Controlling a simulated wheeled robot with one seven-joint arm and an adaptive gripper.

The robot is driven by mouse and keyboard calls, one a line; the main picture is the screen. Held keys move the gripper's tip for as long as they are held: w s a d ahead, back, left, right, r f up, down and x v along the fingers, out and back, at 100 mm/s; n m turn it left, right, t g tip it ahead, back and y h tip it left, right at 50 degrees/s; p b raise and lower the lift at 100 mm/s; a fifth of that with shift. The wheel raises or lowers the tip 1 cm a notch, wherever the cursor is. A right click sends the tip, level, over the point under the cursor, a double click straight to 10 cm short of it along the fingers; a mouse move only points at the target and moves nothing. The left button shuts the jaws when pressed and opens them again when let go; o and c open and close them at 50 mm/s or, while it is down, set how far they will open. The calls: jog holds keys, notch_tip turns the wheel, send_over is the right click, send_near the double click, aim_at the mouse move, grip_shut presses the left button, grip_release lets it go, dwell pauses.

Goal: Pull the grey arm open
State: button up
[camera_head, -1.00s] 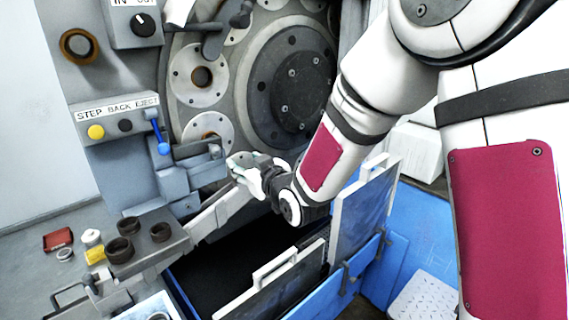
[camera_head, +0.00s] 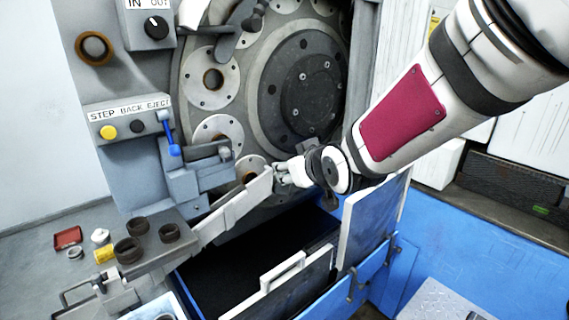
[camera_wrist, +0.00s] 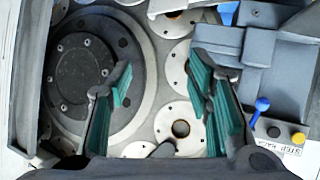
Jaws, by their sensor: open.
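A long light-grey bar (camera_head: 234,206), which looks like the grey arm, slants up in the head view from the metal ledge at lower left toward the machine's discs. My gripper (camera_head: 282,172) is at the upper right end of this bar. It overlaps the bar's end in the picture; I cannot tell whether they touch. In the wrist view my gripper (camera_wrist: 160,75) is open, with green-padded fingers well apart and no object visibly held between them. I cannot make out the bar clearly in the wrist view.
A grey lever (camera_head: 226,44) sits high on the machine. A blue-handled lever (camera_head: 174,149) and grey block (camera_head: 205,176) lie left of my gripper. Below is a dark open bin with a white-handled panel (camera_head: 285,285). Rings and small items lie on the left ledge.

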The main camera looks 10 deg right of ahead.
jog(key=c, duration=0.5)
jog(key=shift+w+a+f, duration=0.1)
jog(key=shift+w+a, duration=0.15)
jog(key=shift+w, duration=0.1)
jog(key=c, duration=0.4)
jog(key=w+a+m+y, duration=0.1)
jog(key=w, duration=0.1)
jog(key=w+a+f+m+p, duration=0.1)
jog(key=w+a+m, duration=0.1)
jog(key=w+a+f+m+t+y+p, duration=0.1)
jog(key=w+m, duration=0.1)
jog(key=w, duration=0.1)
jog(key=shift+a+f+y, duration=0.2)
jog(key=shift+y, duration=0.1)
grip_shut()
jog(key=w+a+f+m+t+y+p, duration=0.1)
jog(key=w+a+m+t+y, duration=0.15)
jog(key=w+m, duration=0.45)
jog(key=w+a+f+m+t+y+p, duration=0.1)
jog(key=w+a+m, duration=0.35)
jog(key=w, duration=0.35)
jog(key=shift+s+a+p, duration=0.35)
jog(key=shift+s+p, duration=0.25)
jog(key=shift+s, duration=0.3)
jog(key=shift+s+a+p, duration=0.3)
jog(key=shift+s+p, duration=0.25)
jog(key=shift+s, duration=0.35)
